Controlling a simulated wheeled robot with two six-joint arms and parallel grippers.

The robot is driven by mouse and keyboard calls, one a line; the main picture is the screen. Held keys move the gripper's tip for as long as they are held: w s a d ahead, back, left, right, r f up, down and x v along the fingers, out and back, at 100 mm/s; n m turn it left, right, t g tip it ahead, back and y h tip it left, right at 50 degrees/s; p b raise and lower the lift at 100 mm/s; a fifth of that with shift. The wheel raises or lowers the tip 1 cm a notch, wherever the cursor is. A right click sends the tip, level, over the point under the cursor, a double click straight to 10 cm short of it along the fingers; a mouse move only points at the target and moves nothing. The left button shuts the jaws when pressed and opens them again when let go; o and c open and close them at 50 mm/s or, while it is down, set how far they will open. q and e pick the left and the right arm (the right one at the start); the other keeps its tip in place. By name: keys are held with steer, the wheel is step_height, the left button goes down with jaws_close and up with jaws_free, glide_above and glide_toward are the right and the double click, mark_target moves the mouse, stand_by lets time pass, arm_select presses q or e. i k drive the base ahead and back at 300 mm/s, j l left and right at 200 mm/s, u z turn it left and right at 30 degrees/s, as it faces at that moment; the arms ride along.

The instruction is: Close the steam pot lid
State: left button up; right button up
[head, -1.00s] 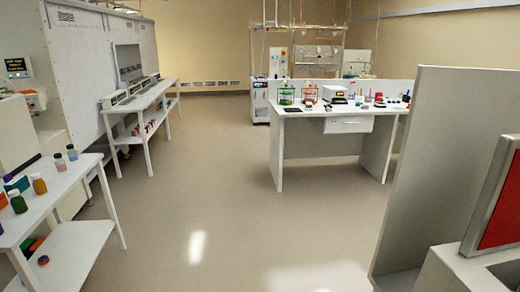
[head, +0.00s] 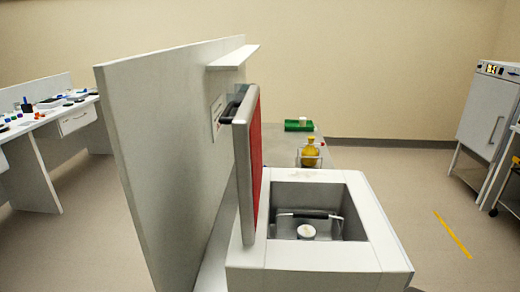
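The steam pot (head: 318,258) is a white box with a square grey basin, near the bottom middle of the head view. Its lid (head: 250,165) stands upright at the left side of the opening, with a red inner face and a black handle (head: 236,102) on its outer side. The lid is open. Inside the basin are a dark-gripped carrying handle (head: 303,215) and a round white-topped item (head: 306,231). Neither of my grippers shows in the head view.
A tall grey panel (head: 165,150) stands left of the lid, close to it. A white cabinet (head: 490,110) is at the right. Floor right of the pot is clear.

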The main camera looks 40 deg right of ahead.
mark_target(246, 125)
steer(key=i+j+z, duration=0.1)
steer(key=z, duration=0.35)
steer(key=i+j+z, duration=0.2)
steer(key=z, duration=0.3)
steer(key=i+j+z, duration=0.25)
steer(key=z, duration=0.2)
steer(key=i+j+z, duration=0.1)
steer(key=j+z, duration=0.2)
steer(key=z, duration=0.15)
steer(key=j+u, duration=0.1)
steer(key=j, duration=0.2)
steer(key=k+l+u, duration=0.1)
steer(key=u, duration=1)
steer(key=k+j, duration=0.05)
steer(key=k, duration=0.05)
